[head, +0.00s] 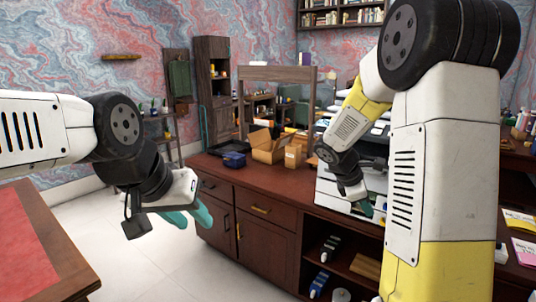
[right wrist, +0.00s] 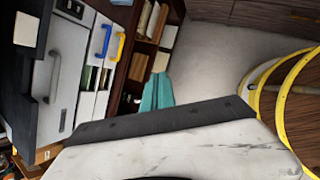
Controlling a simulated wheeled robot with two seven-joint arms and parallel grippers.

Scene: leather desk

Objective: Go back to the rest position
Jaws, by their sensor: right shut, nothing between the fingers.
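My left gripper (head: 190,217) hangs at the left of the head view, over the floor between the red-topped table and the wooden cabinet. Its two teal fingers appear a little apart, with nothing seen between them. My right gripper (head: 364,207) is in front of the grey-white machine on the counter, partly lost against it. In the right wrist view its teal fingers (right wrist: 157,92) are together and empty, with shelves behind them.
A red-topped table (head: 25,255) stands at lower left. Pale floor (head: 150,265) between them is clear. The wrist view shows a drawer unit (right wrist: 70,65) at left and yellow hoops (right wrist: 262,95) at right.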

